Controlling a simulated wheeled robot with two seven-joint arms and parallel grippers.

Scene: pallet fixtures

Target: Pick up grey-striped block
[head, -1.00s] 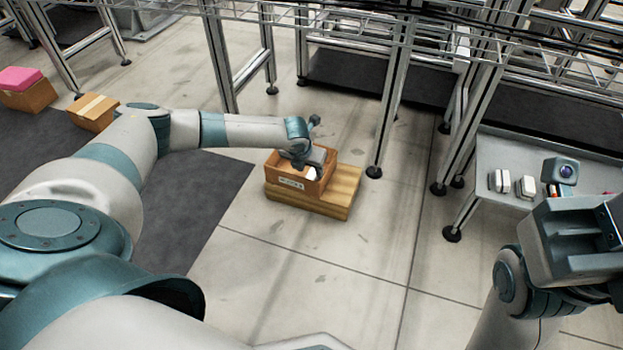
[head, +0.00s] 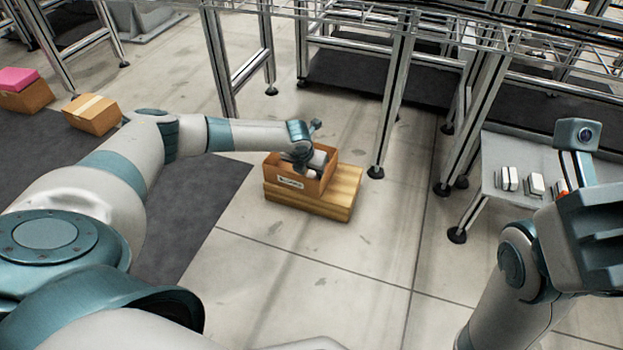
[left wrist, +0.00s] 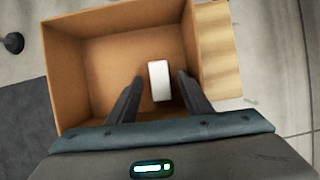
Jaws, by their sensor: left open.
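A white block (left wrist: 159,80) lies in the open cardboard box; no grey stripe can be made out on it. My left gripper (left wrist: 160,84) is open inside the box, with its two dark fingers on either side of the block's near part. The block is nearer the right finger, and contact cannot be told. In the head view my left gripper (head: 303,165) reaches down into the box and hides the block. Two pale blocks with darker bands stand on the grey table, a left one (head: 508,179) and a right one (head: 536,185). My right arm is at the right edge, its fingertips unclear.
The cardboard box (head: 290,182) sits on a wooden pallet (head: 342,194) on the floor. Metal frame legs (head: 395,90) stand close behind and to the right. A red-orange item (head: 563,189) shows on the grey table (head: 500,146). Cardboard boxes stand far left. The front floor is clear.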

